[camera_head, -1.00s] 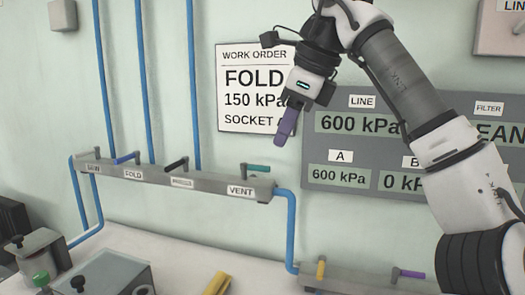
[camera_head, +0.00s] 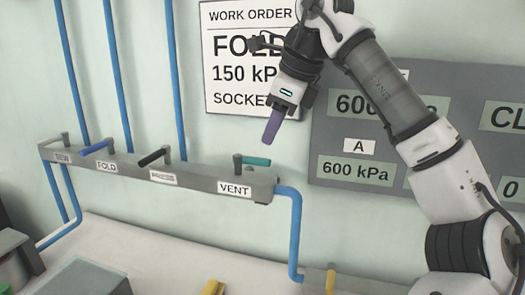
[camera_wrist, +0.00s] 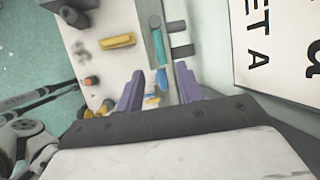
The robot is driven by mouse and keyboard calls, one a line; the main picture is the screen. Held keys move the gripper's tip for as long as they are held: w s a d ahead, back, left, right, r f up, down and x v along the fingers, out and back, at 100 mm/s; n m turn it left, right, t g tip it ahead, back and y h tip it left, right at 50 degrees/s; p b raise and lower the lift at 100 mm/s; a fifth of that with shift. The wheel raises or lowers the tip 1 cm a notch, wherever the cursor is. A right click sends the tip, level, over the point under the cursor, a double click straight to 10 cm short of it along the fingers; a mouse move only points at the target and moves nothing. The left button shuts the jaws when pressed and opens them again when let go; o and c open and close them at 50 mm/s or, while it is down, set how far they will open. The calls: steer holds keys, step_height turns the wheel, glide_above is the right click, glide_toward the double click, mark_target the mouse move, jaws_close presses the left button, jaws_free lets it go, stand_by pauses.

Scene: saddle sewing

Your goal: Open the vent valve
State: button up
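The vent valve's teal handle (camera_head: 256,161) sits on the right end of the grey manifold (camera_head: 205,178), above the VENT label (camera_head: 234,189). The handle lies along the manifold, pointing right from its dark post. My gripper (camera_head: 271,128) has purple fingers pointing down, a little above and right of the handle and not touching it. In the wrist view, the two purple fingers (camera_wrist: 158,84) stand apart with nothing gripped between them. The teal handle (camera_wrist: 158,47) shows beyond the fingertips, roughly in line with the gap.
Other valves on the manifold have a blue handle (camera_head: 95,147), a black handle (camera_head: 152,157) and a grey one at the far left. A blue pipe (camera_head: 295,235) drops from the right end. A gauge panel (camera_head: 330,135) reads 600 kPa at A. A yellow piece (camera_head: 214,287) lies below.

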mark_target(260, 159)
steer(key=x, duration=0.7)
steer(key=shift+a+p, duration=0.1)
steer(key=shift+p, duration=0.25)
jaws_close()
